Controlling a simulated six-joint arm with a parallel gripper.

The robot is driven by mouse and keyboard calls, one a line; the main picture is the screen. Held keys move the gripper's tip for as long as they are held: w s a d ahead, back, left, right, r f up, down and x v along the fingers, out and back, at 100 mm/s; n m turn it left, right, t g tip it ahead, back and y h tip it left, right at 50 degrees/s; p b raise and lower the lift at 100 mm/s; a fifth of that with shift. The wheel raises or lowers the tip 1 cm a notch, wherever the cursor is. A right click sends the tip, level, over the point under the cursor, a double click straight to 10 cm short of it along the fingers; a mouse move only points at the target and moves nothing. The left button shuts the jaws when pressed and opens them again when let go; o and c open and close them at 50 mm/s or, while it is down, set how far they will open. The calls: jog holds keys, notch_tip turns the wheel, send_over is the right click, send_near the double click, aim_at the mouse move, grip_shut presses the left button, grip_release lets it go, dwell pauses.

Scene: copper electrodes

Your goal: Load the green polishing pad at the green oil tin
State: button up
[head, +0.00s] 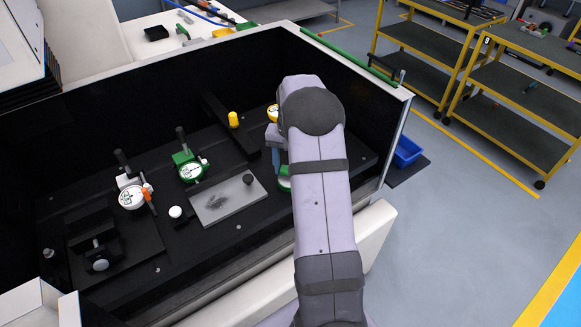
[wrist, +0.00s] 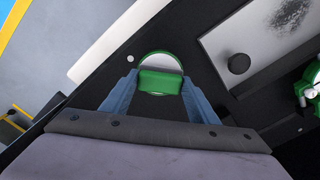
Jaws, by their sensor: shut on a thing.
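My gripper (wrist: 160,92) is shut on a green block, the green polishing pad (wrist: 160,82), between its two blue fingers in the wrist view. Behind the pad is a round white disc with a green rim, which I take as the green oil tin (wrist: 158,58). The pad overlaps its near part; I cannot tell whether they touch. In the head view the tin (head: 285,184) shows only as a green and white sliver beside my arm, and the pad is hidden. One blue finger of my gripper (head: 277,160) shows there, above the tin.
A grey plate (head: 219,205) with a dark smudge and a black knob (head: 248,179) lies left of the tin.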

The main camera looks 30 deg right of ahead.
jog(key=shift+f, duration=0.55)
dwell(1.5)
jog(key=shift+r+p, duration=2.75)
jog(key=shift+r, duration=0.85)
jog(key=s+a+f+n+b, duration=0.1)
jog(key=s+a+n, duration=0.3)
jog(key=a, duration=0.7)
jog(key=s+a+f+n, duration=0.2)
jog(key=a+n, duration=0.3)
jog(key=a, duration=0.7)
jog(key=shift+s+b, duration=0.4)
jog(key=shift+s, duration=0.45)
